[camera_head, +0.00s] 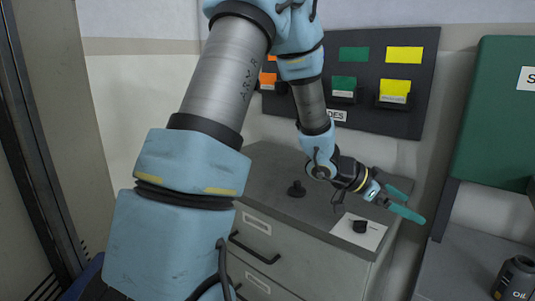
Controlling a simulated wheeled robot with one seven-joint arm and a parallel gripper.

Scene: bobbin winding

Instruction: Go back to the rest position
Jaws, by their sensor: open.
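My gripper (403,202) is at the right of the head view, above the right end of a grey drawer cabinet's top (270,165). Its two teal fingers are spread apart with nothing between them. My blue and grey arm reaches from the lower left up and over, then down to the gripper. It hides part of the cabinet and the wall.
A dark wall board (395,115) holds coloured cards. At right are a green cabinet (495,120) and an oil container (515,278).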

